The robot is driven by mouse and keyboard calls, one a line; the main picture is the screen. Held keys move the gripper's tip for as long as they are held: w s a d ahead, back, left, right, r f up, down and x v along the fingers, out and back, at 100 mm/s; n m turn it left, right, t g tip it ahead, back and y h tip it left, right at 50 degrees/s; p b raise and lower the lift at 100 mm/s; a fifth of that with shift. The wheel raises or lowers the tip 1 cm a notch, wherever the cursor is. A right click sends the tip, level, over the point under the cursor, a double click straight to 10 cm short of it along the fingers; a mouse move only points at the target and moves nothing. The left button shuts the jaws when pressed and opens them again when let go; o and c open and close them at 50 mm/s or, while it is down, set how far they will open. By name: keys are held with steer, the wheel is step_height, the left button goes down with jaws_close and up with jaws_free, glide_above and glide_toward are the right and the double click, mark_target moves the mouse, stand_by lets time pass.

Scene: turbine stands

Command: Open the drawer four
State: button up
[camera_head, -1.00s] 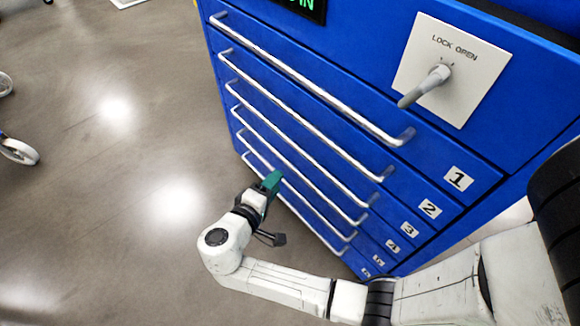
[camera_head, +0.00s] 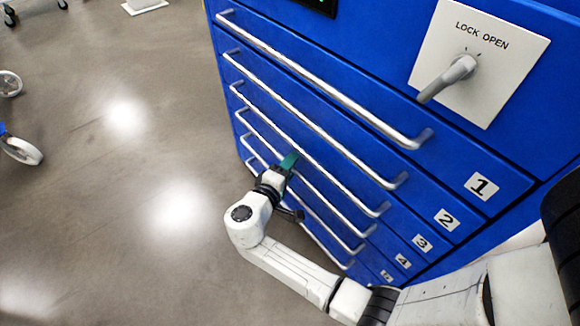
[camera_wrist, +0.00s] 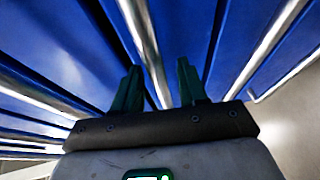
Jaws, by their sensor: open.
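The blue cabinet's drawer four carries the label 4 (camera_head: 403,261). Its silver bar handle (camera_head: 325,190) runs diagonally across the front, and the drawer looks flush with its neighbours. My gripper (camera_head: 288,162) has green fingers and is at the cabinet front, around the level of the fourth handle. In the wrist view my gripper (camera_wrist: 160,88) is open, and a silver bar (camera_wrist: 143,45) runs through the gap between its fingertips. Contact cannot be told. Part of the handle row is hidden behind my gripper in the head view.
Other bar handles lie close above and below, including drawer three's (camera_head: 310,148) and drawer one's (camera_head: 330,82). A lock lever (camera_head: 447,78) on a white plate (camera_head: 510,55) sticks out at the upper right.

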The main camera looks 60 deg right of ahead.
steer(key=shift+d, duration=0.25)
jaws_close()
stand_by(0.5)
